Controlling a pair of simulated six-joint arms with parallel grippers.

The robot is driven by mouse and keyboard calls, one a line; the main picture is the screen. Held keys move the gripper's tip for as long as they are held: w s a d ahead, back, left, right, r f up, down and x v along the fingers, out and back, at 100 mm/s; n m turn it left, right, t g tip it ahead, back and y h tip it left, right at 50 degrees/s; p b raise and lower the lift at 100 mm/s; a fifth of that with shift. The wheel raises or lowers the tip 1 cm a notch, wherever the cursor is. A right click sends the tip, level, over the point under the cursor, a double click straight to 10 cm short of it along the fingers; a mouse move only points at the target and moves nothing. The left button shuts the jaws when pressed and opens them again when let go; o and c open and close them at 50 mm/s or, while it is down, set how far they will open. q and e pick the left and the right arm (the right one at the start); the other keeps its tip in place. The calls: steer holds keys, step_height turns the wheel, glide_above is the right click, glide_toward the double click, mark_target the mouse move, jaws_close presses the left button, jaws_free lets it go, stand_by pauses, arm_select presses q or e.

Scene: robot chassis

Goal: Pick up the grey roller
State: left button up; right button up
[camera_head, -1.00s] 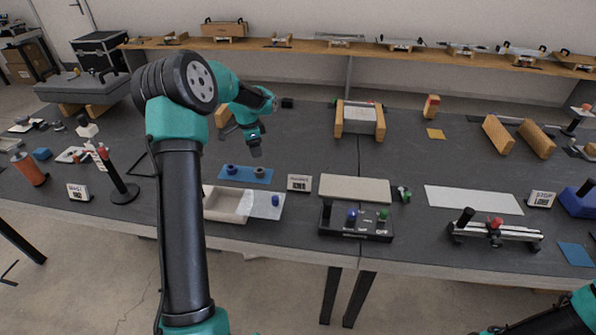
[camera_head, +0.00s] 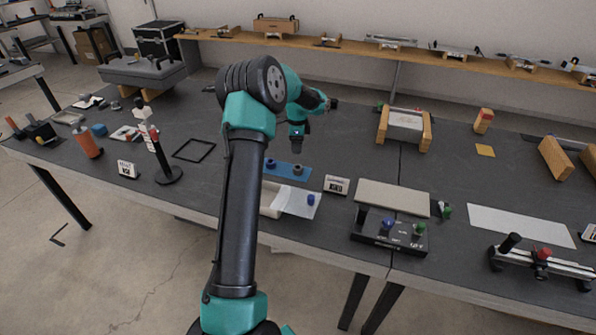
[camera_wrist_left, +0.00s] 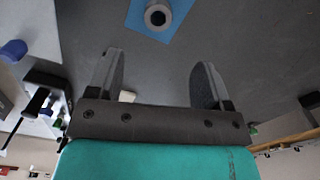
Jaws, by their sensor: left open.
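The grey roller (camera_head: 298,170) is a short grey cylinder near the right end of a small blue mat (camera_head: 284,174), beside a blue roller (camera_head: 270,163). In the left wrist view the grey roller (camera_wrist_left: 158,15) shows end-on as a ring with a dark centre, at the top edge on the blue mat (camera_wrist_left: 183,8). My left gripper (camera_head: 298,149) points down just above and behind the grey roller in the head view. In the left wrist view the fingers of my left gripper (camera_wrist_left: 160,62) are apart with nothing between them. My right gripper is out of view.
A white tray (camera_head: 270,205) and a sheet with a blue knob (camera_head: 311,199) lie in front of the mat. A label stand (camera_head: 336,186) and a button box (camera_head: 388,232) stand to the right. A black stand (camera_head: 167,175) is at left. Bare tabletop lies behind the mat.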

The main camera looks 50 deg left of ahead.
arm_select(q)
glide_above(298, 167)
step_height(298, 167, down, 7)
steer(key=shift+a+f, duration=0.1)
stand_by(0.3)
steer(key=shift+d+f, duration=0.2)
steer(key=shift+f, duration=2.35)
steer(key=shift+c, duration=0.2)
steer(key=c, duration=1)
steer(key=shift+r, duration=0.1)
step_height(298, 167, up, 10)
steer(key=shift+f, duration=0.1)
